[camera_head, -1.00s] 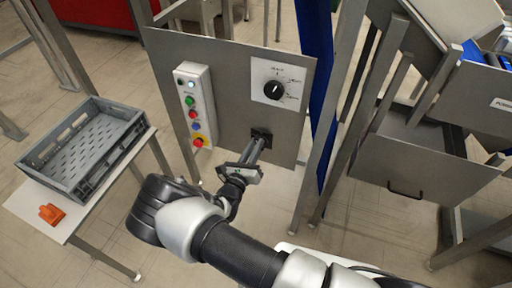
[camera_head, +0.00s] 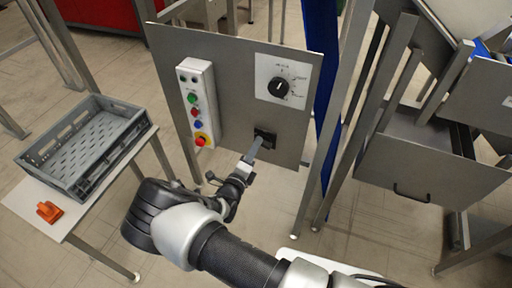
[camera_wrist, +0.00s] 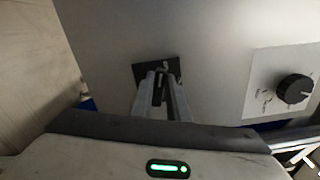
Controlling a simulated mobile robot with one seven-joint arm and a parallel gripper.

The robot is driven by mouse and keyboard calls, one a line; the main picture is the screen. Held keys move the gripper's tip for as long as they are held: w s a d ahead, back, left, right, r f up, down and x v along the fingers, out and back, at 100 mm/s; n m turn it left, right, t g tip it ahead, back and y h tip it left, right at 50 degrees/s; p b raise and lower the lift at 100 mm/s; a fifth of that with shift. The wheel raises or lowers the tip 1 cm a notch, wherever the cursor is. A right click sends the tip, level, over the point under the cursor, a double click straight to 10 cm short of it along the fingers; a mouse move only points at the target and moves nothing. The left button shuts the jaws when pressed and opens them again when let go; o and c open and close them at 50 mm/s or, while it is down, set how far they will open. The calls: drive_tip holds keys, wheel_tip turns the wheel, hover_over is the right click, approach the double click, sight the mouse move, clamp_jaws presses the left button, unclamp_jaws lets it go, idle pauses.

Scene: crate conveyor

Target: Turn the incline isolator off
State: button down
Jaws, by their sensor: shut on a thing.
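A black square switch plate (camera_head: 268,133) with a small lever sits low on the grey panel (camera_head: 235,75); I take it as the isolator, though no label is readable. It also shows in the wrist view (camera_wrist: 139,73). My gripper (camera_head: 258,146) reaches up to it from below. In the wrist view my gripper (camera_wrist: 160,78) has both fingers close together on the dark isolator lever (camera_wrist: 157,94), which shows between them. The fingers hide much of the lever, and I cannot tell its set position.
A black rotary knob (camera_head: 278,87) on a white plate is above right. A button box (camera_head: 198,104) with a red stop button is on the left. A grey crate (camera_head: 130,136) and an orange thing (camera_head: 49,211) are on a side table. A blue post (camera_head: 326,95) stands right of the panel.

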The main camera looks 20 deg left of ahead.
drive_tip(key=shift+f+n, duration=0.15)
drive_tip(key=shift+n, duration=0.6)
drive_tip(key=shift+f+n, duration=0.15)
drive_tip(key=shift+n, duration=0.6)
drive_tip(key=c, duration=1.7)
unclamp_jaws()
drive_tip(key=s, duration=0.5)
drive_tip(key=s+a, duration=0.1)
drive_tip(key=s, duration=0.5)
drive_tip(key=s+p, duration=0.1)
drive_tip(key=s, duration=0.5)
drive_tip(key=shift+s+a, duration=0.2)
